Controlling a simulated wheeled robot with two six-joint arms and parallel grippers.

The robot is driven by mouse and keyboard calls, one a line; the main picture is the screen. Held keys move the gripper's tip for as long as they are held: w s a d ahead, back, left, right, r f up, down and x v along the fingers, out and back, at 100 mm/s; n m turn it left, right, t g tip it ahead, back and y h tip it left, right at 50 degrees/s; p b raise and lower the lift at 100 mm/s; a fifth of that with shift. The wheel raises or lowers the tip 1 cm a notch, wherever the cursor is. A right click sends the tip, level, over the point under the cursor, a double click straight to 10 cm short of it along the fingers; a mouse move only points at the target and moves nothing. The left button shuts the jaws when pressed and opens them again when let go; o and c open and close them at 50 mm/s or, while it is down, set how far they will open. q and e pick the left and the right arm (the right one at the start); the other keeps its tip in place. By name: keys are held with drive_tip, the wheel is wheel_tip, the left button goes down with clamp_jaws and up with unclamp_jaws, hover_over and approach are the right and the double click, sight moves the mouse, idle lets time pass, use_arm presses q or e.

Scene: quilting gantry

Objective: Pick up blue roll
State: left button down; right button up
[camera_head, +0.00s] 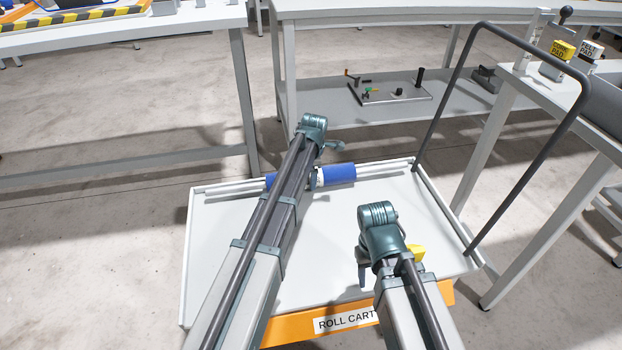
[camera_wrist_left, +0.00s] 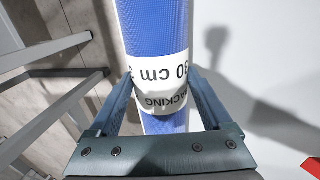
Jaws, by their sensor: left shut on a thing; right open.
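The blue roll (camera_head: 338,173) lies across the far edge of the white roll cart (camera_head: 225,245), partly hidden behind my left arm. In the left wrist view the blue roll (camera_wrist_left: 155,45) has a white label band printed "30 cm" and "ACKING". My left gripper (camera_head: 318,178) is shut on the roll around that band, and the left wrist view shows one finger of the gripper (camera_wrist_left: 160,95) on each side of it. My right gripper (camera_head: 370,275) is open above the near right part of the cart.
A yellow object (camera_head: 417,252) shows behind my right gripper. The cart has a dark handle (camera_head: 437,120) at right and an orange front panel (camera_head: 290,332). A bench with a lower shelf (camera_head: 340,118) stands behind, and a table with yellow and white pads (camera_head: 562,50) at right.

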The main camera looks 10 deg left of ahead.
idle(0.3)
use_arm(q)
drive_tip(key=shift+r+p, duration=0.75)
drive_tip(key=shift+p, duration=0.05)
use_arm(e)
drive_tip(key=shift+r, duration=0.8)
use_arm(q)
wheel_tip(320, 180, up, 3)
drive_tip(key=p, duration=0.2)
drive_tip(key=shift+f+p, duration=0.1)
drive_tip(key=shift+p, duration=0.25)
use_arm(e)
wheel_tip(320, 180, up, 3)
drive_tip(key=shift+f, duration=0.15)
use_arm(q)
drive_tip(key=s+d, duration=0.3)
drive_tip(key=d, duration=0.4)
drive_tip(key=s+d, duration=0.4)
drive_tip(key=d, duration=0.3)
drive_tip(key=shift+d+r+p, duration=0.2)
drive_tip(key=shift+r+p, duration=0.15)
use_arm(e)
drive_tip(key=shift+r, duration=0.35)
use_arm(q)
wheel_tip(320, 180, up, 38)
drive_tip(key=p, duration=3.8)
use_arm(e)
wheel_tip(320, 180, up, 38)
